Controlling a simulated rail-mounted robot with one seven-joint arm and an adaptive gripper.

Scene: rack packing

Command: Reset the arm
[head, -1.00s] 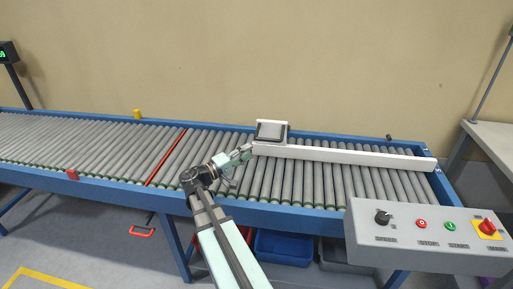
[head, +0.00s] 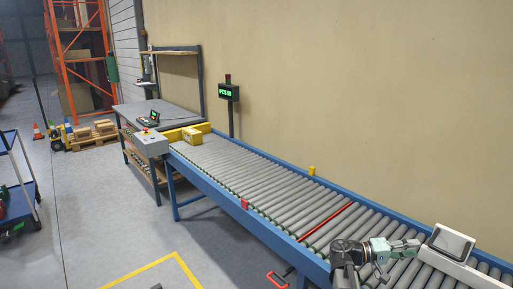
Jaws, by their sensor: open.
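My gripper (head: 414,247) is at the lower right of the head view, above the rollers of the conveyor (head: 262,214). Its fingers are open and point right, towards a white-framed box with a grey top (head: 451,243). A small gap seems to lie between the fingertips and the box. I see nothing between the fingers. The rest of my arm is mostly cut off by the bottom edge of the view.
A blue cart (head: 18,190) stands at the left. Orange racking (head: 76,50) and a loaded pallet (head: 92,135) are behind. The floor between is open.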

